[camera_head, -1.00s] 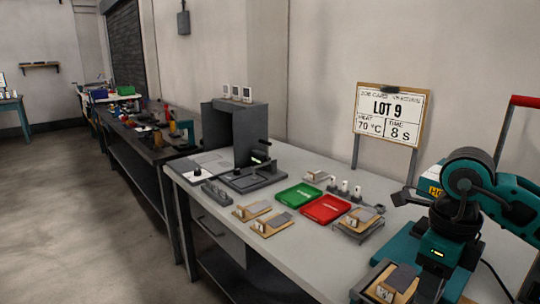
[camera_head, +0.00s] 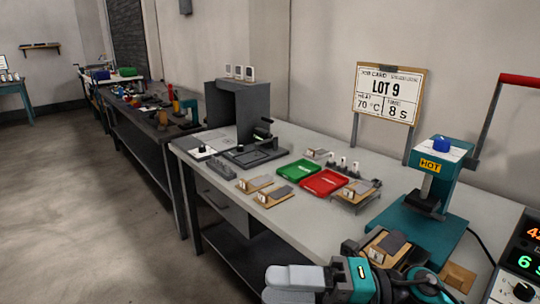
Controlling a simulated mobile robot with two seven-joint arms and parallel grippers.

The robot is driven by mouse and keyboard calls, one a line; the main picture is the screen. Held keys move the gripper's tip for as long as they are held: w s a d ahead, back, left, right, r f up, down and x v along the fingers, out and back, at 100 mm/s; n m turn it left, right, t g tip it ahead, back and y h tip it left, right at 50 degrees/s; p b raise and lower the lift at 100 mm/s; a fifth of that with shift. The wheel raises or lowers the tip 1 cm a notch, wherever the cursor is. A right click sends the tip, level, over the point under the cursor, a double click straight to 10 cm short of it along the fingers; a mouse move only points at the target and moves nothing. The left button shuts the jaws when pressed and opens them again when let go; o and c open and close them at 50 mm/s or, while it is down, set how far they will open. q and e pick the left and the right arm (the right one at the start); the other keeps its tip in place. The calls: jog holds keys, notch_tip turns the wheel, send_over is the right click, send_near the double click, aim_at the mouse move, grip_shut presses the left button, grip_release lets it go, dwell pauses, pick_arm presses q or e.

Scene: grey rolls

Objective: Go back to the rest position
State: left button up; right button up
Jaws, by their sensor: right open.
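My right gripper (camera_head: 292,284) is at the bottom of the head view, in front of the workbench (camera_head: 420,192). Its pale grey fingers point left. It is open, and nothing shows between the fingers. My right arm behind it is mostly cut off by the lower edge. A wooden block with a grey pad (camera_head: 388,246) lies just beyond the gripper, partly hidden by it. My left gripper is not in view.
A teal press marked HOT (camera_head: 431,167) stands at the bench's right. A green tray (camera_head: 298,171), a red tray (camera_head: 325,182) and several wooden blocks lie mid-bench. A display box (camera_head: 523,262) is at the right edge. Open floor (camera_head: 80,210) lies left.

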jog(key=w+d+f+m+t+h, duration=0.35)
jog(key=m+t, duration=0.55)
jog(key=m, duration=0.3)
jog(key=w+d+f+m+t+h, duration=0.2)
jog(key=d+f+m+t+h, duration=0.3)
jog(key=m+t, duration=0.5)
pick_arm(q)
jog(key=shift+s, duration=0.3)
pick_arm(e)
jog(key=s+d+f+m+g+h, duration=0.3)
jog(key=s+f+m+g+h, duration=0.1)
jog(key=f, duration=0.6)
jog(key=s+d+f+m+g+h, duration=0.4)
jog(key=s+f+m, duration=0.3)
jog(key=f+m, duration=0.2)
jog(key=shift+s+f+h, duration=0.3)
jog(key=shift+f+h, duration=0.05)
jog(key=shift+f, duration=0.6)
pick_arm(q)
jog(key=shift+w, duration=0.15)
pick_arm(e)
jog(key=shift+c, duration=0.2)
